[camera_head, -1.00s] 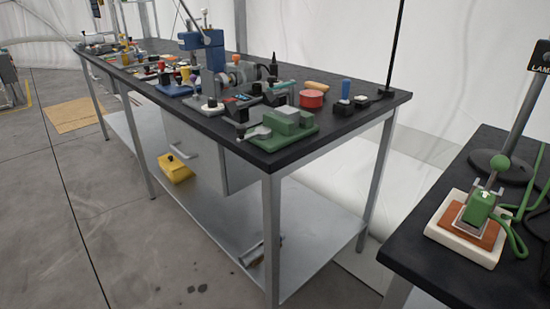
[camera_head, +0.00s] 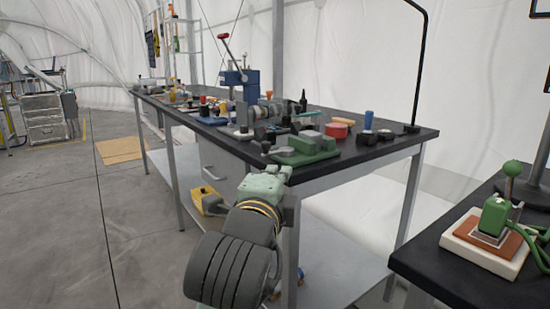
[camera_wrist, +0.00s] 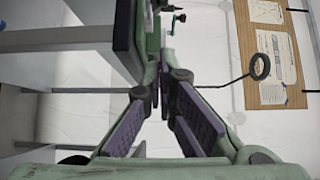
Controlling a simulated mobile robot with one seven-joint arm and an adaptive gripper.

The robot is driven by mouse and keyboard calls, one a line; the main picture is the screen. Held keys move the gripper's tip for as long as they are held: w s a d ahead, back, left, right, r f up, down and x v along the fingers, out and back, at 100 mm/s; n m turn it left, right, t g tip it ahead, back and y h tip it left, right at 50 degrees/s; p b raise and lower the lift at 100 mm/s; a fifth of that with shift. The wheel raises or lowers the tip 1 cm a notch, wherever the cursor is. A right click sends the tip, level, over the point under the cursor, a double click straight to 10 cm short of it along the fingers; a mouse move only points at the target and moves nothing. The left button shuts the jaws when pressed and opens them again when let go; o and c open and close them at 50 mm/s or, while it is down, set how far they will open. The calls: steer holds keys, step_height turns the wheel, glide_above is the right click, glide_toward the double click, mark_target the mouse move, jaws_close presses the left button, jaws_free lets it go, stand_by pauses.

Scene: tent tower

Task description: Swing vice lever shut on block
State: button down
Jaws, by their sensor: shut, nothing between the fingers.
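The green vice (camera_head: 308,152) sits at the near corner of the dark bench top. A grey block (camera_head: 303,142) appears in its body; I cannot tell how tightly it is held. The grey lever (camera_head: 284,151) with a black knob (camera_head: 266,146) sticks out on the vice's left side. My gripper (camera_head: 266,178) is in front of the bench's near edge, below the vice in the picture, apart from the lever. In the wrist view my gripper (camera_wrist: 163,103) has its purple-padded fingers close together and empty. Green parts, probably the vice (camera_wrist: 152,40), show beyond them.
The bench top (camera_head: 345,160) holds a red round tin (camera_head: 336,130), a blue-topped item (camera_head: 368,119) and several tools. A yellow item (camera_head: 205,203) is on the lower shelf. A second table at right carries a green device (camera_head: 494,216).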

steer(key=w+p, duration=0.1)
steer(key=p, duration=0.2)
steer(key=w+p, duration=0.1)
steer(key=p, duration=0.2)
steer(key=w+p, duration=0.2)
steer(key=p, duration=0.2)
steer(key=shift+d+r, duration=0.35)
steer(key=shift+p, duration=0.75)
steer(key=p, duration=0.1)
glide_toward(275, 154)
steer(key=w+d+r, duration=0.2)
steer(key=w+d, duration=0.1)
steer(key=w, duration=0.1)
steer(key=shift+w+a+f, duration=0.1)
steer(key=shift+w+a, duration=0.2)
steer(key=shift+a, duration=0.25)
